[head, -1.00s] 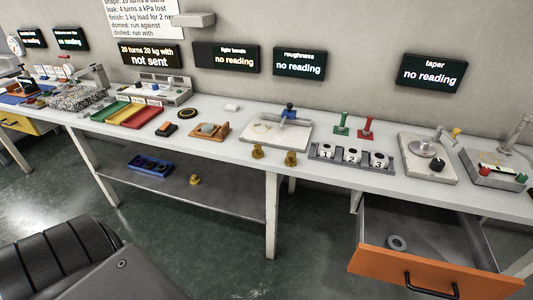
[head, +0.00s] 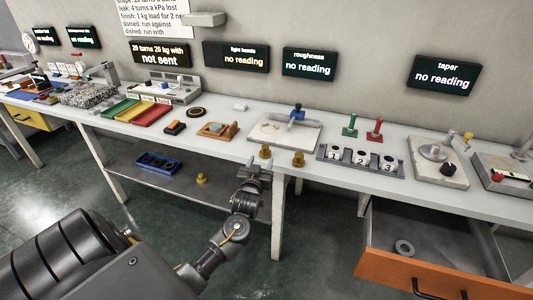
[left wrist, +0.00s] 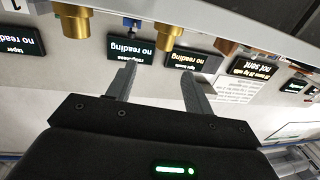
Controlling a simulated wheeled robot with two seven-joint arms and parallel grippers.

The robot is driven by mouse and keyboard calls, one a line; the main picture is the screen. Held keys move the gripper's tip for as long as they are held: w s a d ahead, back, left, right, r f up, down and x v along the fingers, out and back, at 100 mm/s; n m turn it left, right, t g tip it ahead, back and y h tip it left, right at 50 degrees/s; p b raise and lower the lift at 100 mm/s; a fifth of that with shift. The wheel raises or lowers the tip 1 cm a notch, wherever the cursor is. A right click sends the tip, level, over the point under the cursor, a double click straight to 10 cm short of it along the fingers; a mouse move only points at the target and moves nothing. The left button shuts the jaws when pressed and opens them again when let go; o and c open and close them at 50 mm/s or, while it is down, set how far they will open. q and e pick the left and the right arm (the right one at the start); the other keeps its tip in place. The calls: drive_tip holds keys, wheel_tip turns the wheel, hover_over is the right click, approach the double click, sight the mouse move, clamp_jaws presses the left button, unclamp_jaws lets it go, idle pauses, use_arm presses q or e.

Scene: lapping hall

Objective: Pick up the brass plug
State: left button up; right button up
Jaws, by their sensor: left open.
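Two brass plugs stand at the front edge of the bench in the head view, a left one (head: 265,151) and a right one (head: 298,159). A third brass plug (head: 201,178) stands on the lower shelf. My left gripper (head: 258,169) is open and empty, just in front of the bench edge and close below the left plug in the picture. In the upside-down left wrist view, brass plugs show (left wrist: 168,38) (left wrist: 74,22) beyond the fingers of my left gripper (left wrist: 159,80), with nothing between them. My right gripper is not in view.
The white bench (head: 228,146) holds a lever fixture (head: 285,130), a numbered rack (head: 361,160) and coloured trays (head: 143,112). A blue tray (head: 158,162) lies on the lower shelf. An orange drawer (head: 425,280) stands open at the right, with a metal ring (head: 404,247) inside.

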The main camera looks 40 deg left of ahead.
sight(265, 149)
use_arm(q)
drive_tip(key=x, duration=0.5)
drive_tip(key=shift+w+a, duration=0.4)
drive_tip(key=shift+w, duration=0.2)
drive_tip(key=x, duration=0.4)
drive_tip(key=shift+a+f+p, duration=0.15)
drive_tip(key=shift+f+p, duration=0.1)
drive_tip(key=shift+p, duration=0.1)
clamp_jaws()
